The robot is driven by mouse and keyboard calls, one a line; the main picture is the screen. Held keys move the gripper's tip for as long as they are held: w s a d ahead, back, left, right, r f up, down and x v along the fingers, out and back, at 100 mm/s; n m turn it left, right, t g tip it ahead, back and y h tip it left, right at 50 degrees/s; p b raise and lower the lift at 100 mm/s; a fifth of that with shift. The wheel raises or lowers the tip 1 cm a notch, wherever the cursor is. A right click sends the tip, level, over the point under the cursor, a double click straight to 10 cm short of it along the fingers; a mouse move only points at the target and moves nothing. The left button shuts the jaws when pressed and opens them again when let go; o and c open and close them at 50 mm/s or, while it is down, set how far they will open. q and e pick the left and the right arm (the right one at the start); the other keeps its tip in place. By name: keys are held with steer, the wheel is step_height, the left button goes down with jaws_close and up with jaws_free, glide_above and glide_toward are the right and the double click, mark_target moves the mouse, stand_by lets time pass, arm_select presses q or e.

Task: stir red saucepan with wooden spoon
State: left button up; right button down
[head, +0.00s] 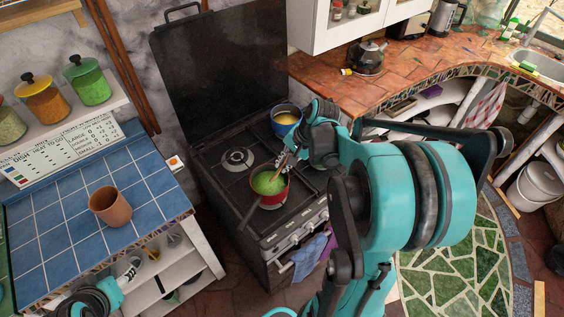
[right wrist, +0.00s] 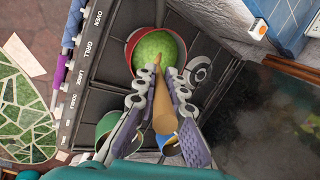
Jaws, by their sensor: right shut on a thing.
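The red saucepan (head: 288,186) sits on the front burner of the black stove, with green contents inside. It also shows at the top of the right wrist view (right wrist: 131,48). My right gripper (head: 303,150) is above and behind the saucepan, shut on the wooden spoon (head: 283,160). In the right wrist view the spoon (right wrist: 162,112) lies between both fingers, and its far end reaches the green contents, hiding its tip. My left gripper (head: 92,300) is at the bottom left, partly cut off, below the blue tiled counter; its finger opening is unclear.
A blue pot (head: 286,117) stands on a back burner, close to my right gripper. A terracotta cup (head: 110,207) stands on the blue tiled counter (head: 60,240). A kettle (head: 367,57) stands on the tiled worktop. The raised black stove lid (head: 215,65) stands behind the burners.

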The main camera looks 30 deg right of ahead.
steer(key=shift+a+p+v, duration=0.25)
steer(key=shift+p+v, duration=0.35)
steer(key=shift+v, duration=0.5)
step_height(320, 180, up, 4)
steer(key=p, duration=0.3)
steer(key=shift+f, duration=0.1)
